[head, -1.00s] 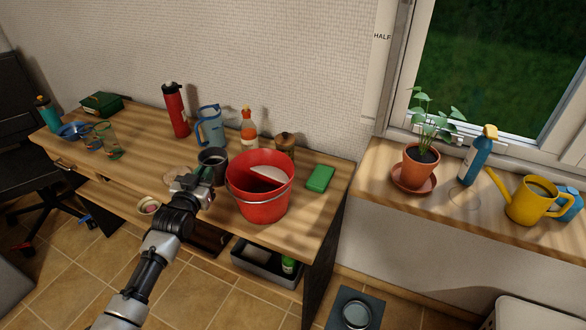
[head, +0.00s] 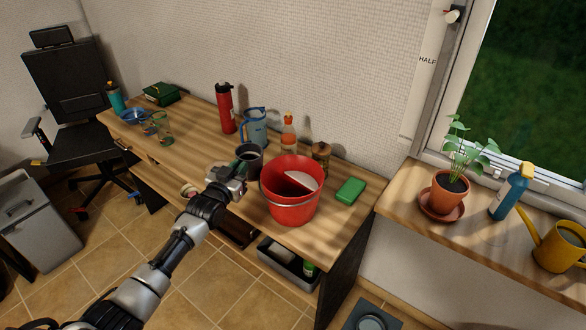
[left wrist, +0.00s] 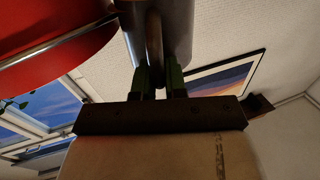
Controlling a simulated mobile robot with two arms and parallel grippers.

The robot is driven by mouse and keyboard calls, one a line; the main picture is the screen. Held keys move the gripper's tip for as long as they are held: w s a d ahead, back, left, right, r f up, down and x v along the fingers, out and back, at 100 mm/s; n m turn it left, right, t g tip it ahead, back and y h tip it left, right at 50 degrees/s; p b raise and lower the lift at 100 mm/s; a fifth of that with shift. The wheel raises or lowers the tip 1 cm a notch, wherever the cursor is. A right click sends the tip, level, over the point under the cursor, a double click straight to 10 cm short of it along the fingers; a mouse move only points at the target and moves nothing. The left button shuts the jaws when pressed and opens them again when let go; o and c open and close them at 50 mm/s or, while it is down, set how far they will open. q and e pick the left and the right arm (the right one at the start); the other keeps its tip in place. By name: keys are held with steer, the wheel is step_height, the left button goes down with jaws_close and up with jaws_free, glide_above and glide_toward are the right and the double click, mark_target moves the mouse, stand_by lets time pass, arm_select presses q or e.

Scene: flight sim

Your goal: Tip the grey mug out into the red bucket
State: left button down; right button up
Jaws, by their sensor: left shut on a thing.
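The grey mug (head: 250,158) looks upright in the head view, just left of the red bucket (head: 291,209), its rim close to the bucket's edge. I cannot tell whether it touches the desk or the bucket. My left gripper (head: 240,171) is shut on the mug at its near side. In the left wrist view the fingers (left wrist: 160,82) close around the mug's handle, with the mug's dark body (left wrist: 177,30) above them. The red bucket (left wrist: 45,35) fills the upper left there. The mug's inside looks dark, and its contents cannot be made out. My right gripper is not in view.
On the desk behind stand a blue jug (head: 254,127), a red flask (head: 225,108), a clear orange-capped bottle (head: 289,137) and a brown jar (head: 321,155). A green sponge (head: 350,189) lies right of the bucket. Desk left of the mug is mostly clear.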

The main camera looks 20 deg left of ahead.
arm_select(q)
steer(key=d+r+m+p, duration=0.4)
steer(key=d+r+m, duration=0.2)
steer(key=m, duration=0.1)
steer(key=shift+s+r+m, duration=0.25)
steer(key=shift+r+m, duration=0.15)
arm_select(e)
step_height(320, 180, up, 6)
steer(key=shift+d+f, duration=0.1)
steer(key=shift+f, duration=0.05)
arm_select(q)
steer(key=shift+d+f, duration=0.1)
steer(key=shift+d, duration=0.15)
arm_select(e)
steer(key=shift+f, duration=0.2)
arm_select(q)
steer(key=shift+f+m, duration=0.15)
steer(key=shift+m, duration=0.25)
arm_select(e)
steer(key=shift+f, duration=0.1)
arm_select(q)
steer(key=shift+d+f+m+b, duration=0.1)
steer(key=shift+m+b, duration=0.2)
steer(key=shift+b, duration=0.05)
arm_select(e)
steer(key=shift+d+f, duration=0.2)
